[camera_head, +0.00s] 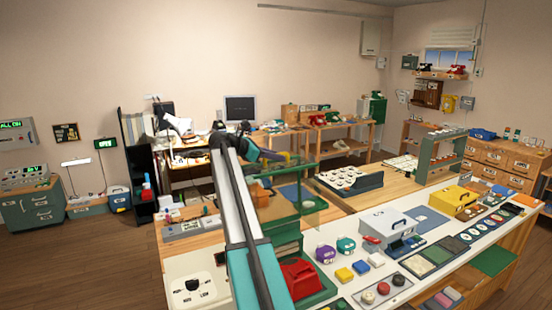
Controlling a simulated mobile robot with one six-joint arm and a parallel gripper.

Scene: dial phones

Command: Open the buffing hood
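A green-framed box with see-through panels, which looks like the buffing hood (297,226), stands on the workbench just right of my arm. Its frame and panels overlap in the view, so I cannot tell whether it is shut or partly raised. My arm rises from the bottom of the view, bends at a dark elbow and reaches right and away toward the hood's upper back. My gripper (288,158) appears small near there, above the hood's far edge. Its fingers are too small to make out, and I cannot tell whether it touches the hood.
A red phone (299,277) sits in front of the hood. A slanted button panel (348,180) stands behind. A dial panel (193,289) lies left of my arm.

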